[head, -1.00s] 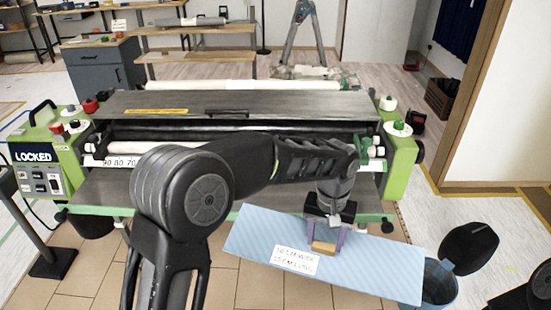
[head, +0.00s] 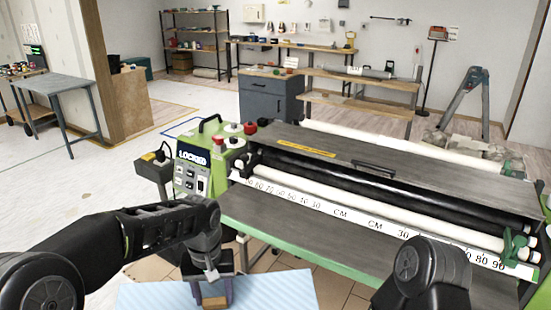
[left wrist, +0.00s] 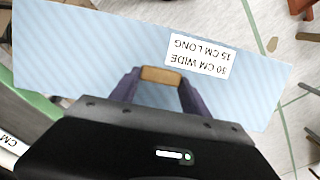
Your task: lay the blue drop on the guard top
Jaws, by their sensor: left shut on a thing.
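The blue drop (head: 150,293) is a flat, light blue ribbed sheet with a small wooden grip block. My left gripper (head: 214,297) is shut on that block and holds the sheet low in front of the machine's left end. In the left wrist view the sheet (left wrist: 75,45) spreads past the fingers (left wrist: 160,76), with a white label reading 30 CM WIDE, 15 CM LONG. The guard top (head: 425,175) is the long dark grey panel over the machine, with a yellow label and black handle; its visible surface is bare. My right gripper is out of view.
White and black rollers (head: 330,185), a centimetre scale (head: 345,222) and a grey front shelf (head: 300,222) lie between the sheet and the guard.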

